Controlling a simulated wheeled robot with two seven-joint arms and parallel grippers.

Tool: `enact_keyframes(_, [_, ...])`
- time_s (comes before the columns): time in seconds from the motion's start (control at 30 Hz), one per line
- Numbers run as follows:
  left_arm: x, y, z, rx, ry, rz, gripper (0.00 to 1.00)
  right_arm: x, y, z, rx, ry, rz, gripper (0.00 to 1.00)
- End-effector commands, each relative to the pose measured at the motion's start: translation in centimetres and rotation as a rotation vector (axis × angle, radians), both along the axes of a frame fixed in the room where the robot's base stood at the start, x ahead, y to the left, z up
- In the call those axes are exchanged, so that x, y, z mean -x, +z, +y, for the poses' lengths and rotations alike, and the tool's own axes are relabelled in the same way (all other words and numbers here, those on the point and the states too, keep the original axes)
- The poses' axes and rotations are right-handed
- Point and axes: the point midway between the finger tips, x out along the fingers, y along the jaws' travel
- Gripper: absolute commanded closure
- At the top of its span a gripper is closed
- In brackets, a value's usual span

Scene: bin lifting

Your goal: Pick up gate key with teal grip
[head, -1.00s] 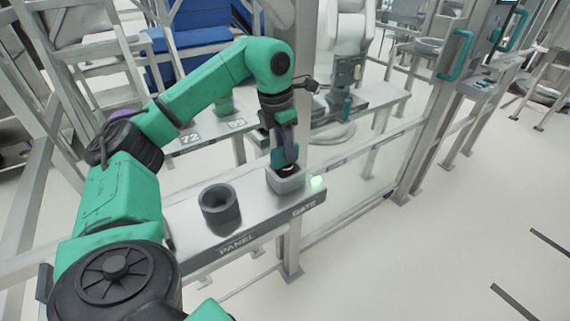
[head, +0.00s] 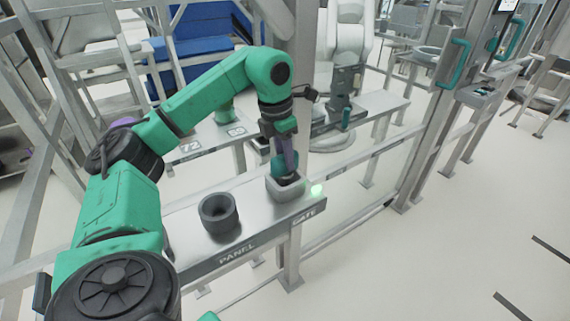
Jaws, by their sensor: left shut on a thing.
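The gate key with the teal grip (head: 279,168) stands at the grey square socket (head: 287,190) at the GATE end of the bench. My left gripper (head: 286,152) points down over the socket, its purple fingers shut on the teal grip. The key's lower part is hidden in or behind the socket rim, so I cannot tell how deep it sits. My right gripper is not in view.
A dark round holder (head: 219,213) stands left of the socket, above the PANEL label. A green light (head: 317,190) glows right of the socket. A metal post (head: 305,60) rises close behind my left gripper.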

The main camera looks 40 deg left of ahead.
Motion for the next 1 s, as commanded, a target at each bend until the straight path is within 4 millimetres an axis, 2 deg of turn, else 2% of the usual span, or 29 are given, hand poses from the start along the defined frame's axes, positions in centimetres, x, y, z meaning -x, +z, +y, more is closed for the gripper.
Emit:
enact_keyframes(0.17, [-0.1, 1.7, -0.1, 0.001, -0.001, -0.005, 1.0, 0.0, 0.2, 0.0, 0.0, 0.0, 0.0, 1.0])
enact_keyframes(0.33, [-0.2, 6.1, -0.1, 0.003, -0.003, -0.008, 1.0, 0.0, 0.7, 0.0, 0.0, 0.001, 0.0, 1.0])
enact_keyframes(0.5, [-0.1, 13.9, 0.0, 0.0, 0.0, -0.006, 1.0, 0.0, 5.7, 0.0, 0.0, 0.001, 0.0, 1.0])
enact_keyframes(0.63, [-0.1, 17.6, 0.0, 0.0, -0.001, -0.005, 1.0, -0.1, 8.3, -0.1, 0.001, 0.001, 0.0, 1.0])
enact_keyframes(0.8, [-0.1, 19.9, 0.0, 0.001, -0.001, -0.003, 1.0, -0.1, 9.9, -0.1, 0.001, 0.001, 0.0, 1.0])
enact_keyframes(1.0, [0.0, 20.0, 0.0, 0.001, -0.001, -0.001, 1.0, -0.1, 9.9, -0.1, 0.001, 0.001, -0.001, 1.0])
